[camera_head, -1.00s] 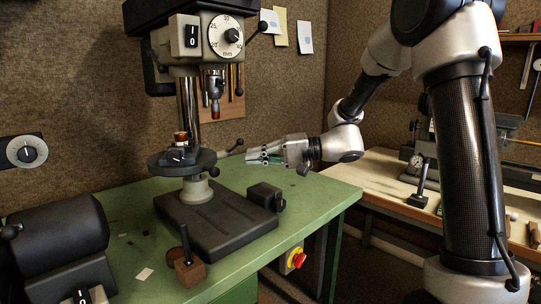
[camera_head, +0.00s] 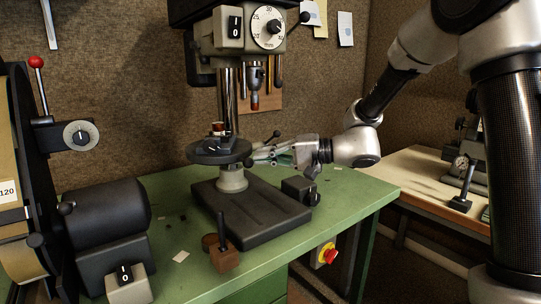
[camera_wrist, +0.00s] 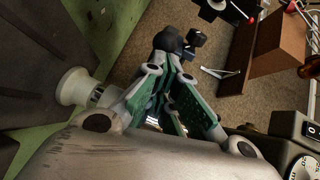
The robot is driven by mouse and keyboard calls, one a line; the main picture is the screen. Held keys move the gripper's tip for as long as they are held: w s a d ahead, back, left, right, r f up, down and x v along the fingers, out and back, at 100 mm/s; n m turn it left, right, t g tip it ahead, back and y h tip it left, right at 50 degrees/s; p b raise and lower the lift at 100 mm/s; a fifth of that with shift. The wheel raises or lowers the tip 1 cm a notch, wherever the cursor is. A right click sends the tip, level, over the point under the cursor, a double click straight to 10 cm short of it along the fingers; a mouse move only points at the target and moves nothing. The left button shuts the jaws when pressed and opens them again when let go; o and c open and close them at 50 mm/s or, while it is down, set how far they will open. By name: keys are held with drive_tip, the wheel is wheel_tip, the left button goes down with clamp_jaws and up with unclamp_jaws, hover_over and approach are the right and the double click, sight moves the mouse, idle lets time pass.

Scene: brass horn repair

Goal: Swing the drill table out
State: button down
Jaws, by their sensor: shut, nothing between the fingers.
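The drill table (camera_head: 203,155) is a round dark disc on the drill press column (camera_head: 227,95); a small reddish-brown part and a dark block sit on it. My gripper (camera_head: 258,154) reaches in from the right at table height. Its fingertips are at the table's right edge in the head view; whether they touch it I cannot tell. The fingers are shut and empty; they also show in the wrist view (camera_wrist: 170,78). A lever with a dark ball end (camera_head: 276,133) stands just behind the gripper. The wrist view does not clearly show the table's rim.
The drill press base (camera_head: 255,215) stands on a green bench (camera_head: 180,275). A dark block (camera_head: 297,188) is below my gripper. A wooden block with a dark peg (camera_head: 225,259) is in front. A grinder (camera_head: 105,220) is at left, a pale bench (camera_head: 420,180) at right.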

sight(226, 159)
drive_tip(key=s+a, duration=0.1)
drive_tip(key=a, duration=0.2)
drive_tip(key=s+a, duration=0.1)
drive_tip(key=a, duration=0.5)
drive_tip(key=shift+s+a, duration=0.35)
drive_tip(key=shift+s, duration=0.05)
drive_tip(key=shift+w+d, duration=0.1)
